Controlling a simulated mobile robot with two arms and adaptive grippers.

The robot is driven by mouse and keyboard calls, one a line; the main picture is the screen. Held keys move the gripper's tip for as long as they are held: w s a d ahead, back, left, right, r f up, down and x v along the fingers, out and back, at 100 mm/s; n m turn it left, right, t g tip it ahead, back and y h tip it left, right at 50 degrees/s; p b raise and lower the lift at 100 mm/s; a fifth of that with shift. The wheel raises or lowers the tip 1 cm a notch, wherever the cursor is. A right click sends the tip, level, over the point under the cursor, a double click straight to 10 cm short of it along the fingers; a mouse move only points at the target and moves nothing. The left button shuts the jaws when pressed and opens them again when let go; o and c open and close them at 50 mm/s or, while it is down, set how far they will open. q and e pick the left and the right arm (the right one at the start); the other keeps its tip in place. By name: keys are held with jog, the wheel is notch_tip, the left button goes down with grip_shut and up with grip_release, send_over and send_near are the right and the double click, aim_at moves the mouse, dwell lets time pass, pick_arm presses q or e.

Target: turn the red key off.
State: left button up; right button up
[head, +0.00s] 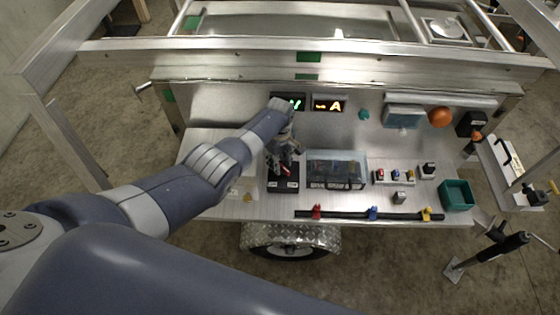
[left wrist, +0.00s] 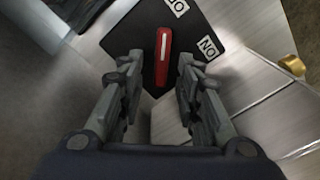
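The red key (left wrist: 162,57) is a long red handle with a pale stripe, set on a black box (left wrist: 200,30) with white labels. My left gripper (left wrist: 158,66) is open, with one finger on each side of the key and a gap to both. I cannot tell how far above the box the fingertips are. In the head view my left gripper (head: 284,160) is over the black box (head: 283,186) and hides most of the key. My right gripper is not in view.
A clear-covered case (head: 337,168) stands right of the black box. Small coloured switches (head: 394,176) and a teal bin (head: 457,195) are further right. A black bar (head: 345,215) with coloured handles runs along the front edge. Lit displays (head: 328,105) are behind.

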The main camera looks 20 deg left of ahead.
pick_arm(q)
notch_tip(320, 180, up, 12)
dwell(0.8)
dwell(0.4)
